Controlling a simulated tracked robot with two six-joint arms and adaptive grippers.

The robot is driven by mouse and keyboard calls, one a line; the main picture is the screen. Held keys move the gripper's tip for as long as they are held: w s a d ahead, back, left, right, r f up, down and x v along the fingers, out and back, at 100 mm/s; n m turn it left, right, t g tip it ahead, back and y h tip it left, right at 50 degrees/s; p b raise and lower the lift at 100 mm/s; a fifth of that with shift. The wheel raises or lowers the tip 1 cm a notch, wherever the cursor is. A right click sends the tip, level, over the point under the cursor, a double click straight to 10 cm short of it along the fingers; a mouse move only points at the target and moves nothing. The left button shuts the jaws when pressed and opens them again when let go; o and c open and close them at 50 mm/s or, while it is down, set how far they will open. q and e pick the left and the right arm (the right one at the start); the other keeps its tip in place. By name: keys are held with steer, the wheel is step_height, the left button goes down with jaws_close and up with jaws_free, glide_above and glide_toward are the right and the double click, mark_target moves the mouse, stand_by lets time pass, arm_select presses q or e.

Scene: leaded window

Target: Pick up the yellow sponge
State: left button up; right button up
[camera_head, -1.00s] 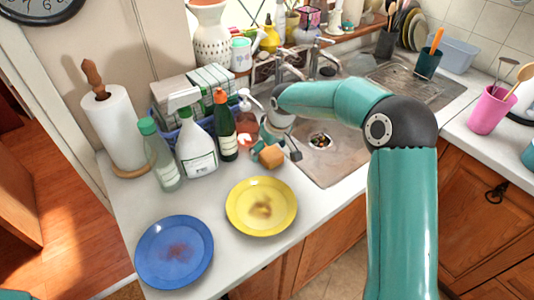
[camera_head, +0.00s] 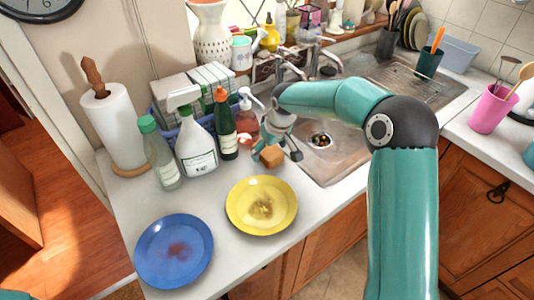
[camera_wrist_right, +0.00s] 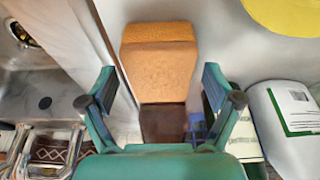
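The sponge (camera_head: 271,156) is a small orange-yellow block with a darker brown part. It rests on the white counter between the yellow plate and the sink. In the right wrist view the sponge (camera_wrist_right: 160,65) lies between the two fingers. My right gripper (camera_wrist_right: 158,78) is open, with a visible gap between each finger and the sponge. In the head view my right gripper (camera_head: 276,153) is right above and around the sponge, partly hiding it. My left gripper is not in view.
A yellow plate (camera_head: 285,192) and a blue plate (camera_head: 150,250), both stained, lie on the counter in front. A soap dispenser (camera_head: 246,122), green bottle (camera_head: 226,135), and spray bottle (camera_head: 200,155) stand close left of the gripper. The sink (camera_head: 345,150) is to the right.

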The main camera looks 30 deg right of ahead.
mark_target(269, 150)
steer(key=c, duration=0.7)
steer(key=shift+r, duration=0.1)
steer(key=shift+r+p, duration=0.25)
steer(key=shift+p, duration=0.1)
step_height(269, 150, up, 10)
steer(key=shift+f+b, duration=0.1)
steer(key=shift+b, duration=0.45)
steer(key=shift+o, duration=0.5)
steer(key=c, duration=0.3)
